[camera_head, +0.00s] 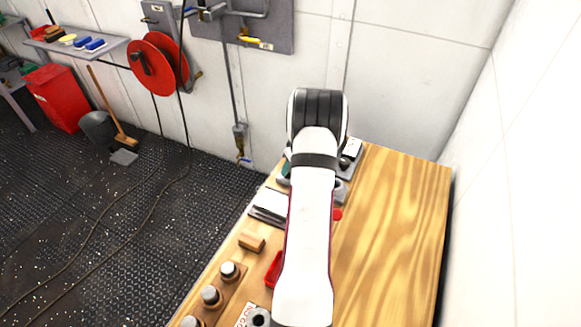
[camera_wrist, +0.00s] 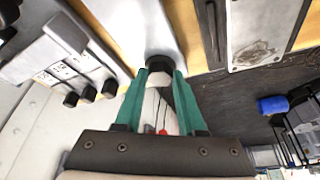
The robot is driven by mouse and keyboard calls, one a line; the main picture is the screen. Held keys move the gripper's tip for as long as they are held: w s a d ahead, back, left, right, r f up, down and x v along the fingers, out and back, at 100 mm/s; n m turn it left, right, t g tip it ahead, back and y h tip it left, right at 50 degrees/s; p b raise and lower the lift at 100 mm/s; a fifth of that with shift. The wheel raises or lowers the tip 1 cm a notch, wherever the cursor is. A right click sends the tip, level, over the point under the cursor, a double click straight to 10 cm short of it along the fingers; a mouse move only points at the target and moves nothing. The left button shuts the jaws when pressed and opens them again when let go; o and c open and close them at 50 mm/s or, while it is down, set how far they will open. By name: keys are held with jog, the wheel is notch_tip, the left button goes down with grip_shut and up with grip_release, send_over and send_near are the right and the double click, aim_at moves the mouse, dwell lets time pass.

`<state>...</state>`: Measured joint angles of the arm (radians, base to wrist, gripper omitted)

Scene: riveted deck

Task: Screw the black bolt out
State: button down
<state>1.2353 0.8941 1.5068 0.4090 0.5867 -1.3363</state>
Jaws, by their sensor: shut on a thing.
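My gripper (camera_wrist: 163,75) shows in the wrist view with its two green fingers close together. It is shut on the black bolt (camera_wrist: 159,62), whose dark end shows between the fingertips. The bolt is at the end of a pale grey block (camera_wrist: 142,28); I cannot tell how deep it sits. In the head view my white arm covers the gripper and the bolt, and only a bit of green shows beside the arm at the bench's far end.
The wooden bench (camera_head: 400,220) is clear on its right side. On its left are a wooden block (camera_head: 251,241), several capped pegs (camera_head: 210,295) and a grey-white plate (camera_head: 269,205). A red part (camera_head: 274,269) lies beside my arm. Several black knobs (camera_wrist: 90,92) are near the gripper.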

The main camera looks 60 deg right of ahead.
jog(key=n, duration=0.2)
jog(key=n+y, duration=0.1)
jog(key=shift+s+d+f+n, duration=0.15)
jog(key=shift+n, duration=0.25)
jog(key=n+y, duration=0.1)
jog(key=n, duration=0.2)
jog(key=shift+d+n+y, duration=0.2)
jog(key=shift+n+y, duration=0.1)
jog(key=shift+y, duration=0.1)
jog(key=n, duration=0.2)
jog(key=n+y, duration=0.1)
jog(key=n, duration=0.1)
jog(key=shift+d+y, duration=0.2)
jog(key=shift+y, duration=0.1)
jog(key=shift+n+g+y, duration=0.4)
jog(key=shift+n+y, duration=0.1)
jog(key=shift+n, duration=1.1)
jog(key=c, duration=0.5)
grip_release()
jog(key=shift+w+d, duration=0.1)
jog(key=shift+w, duration=0.1)
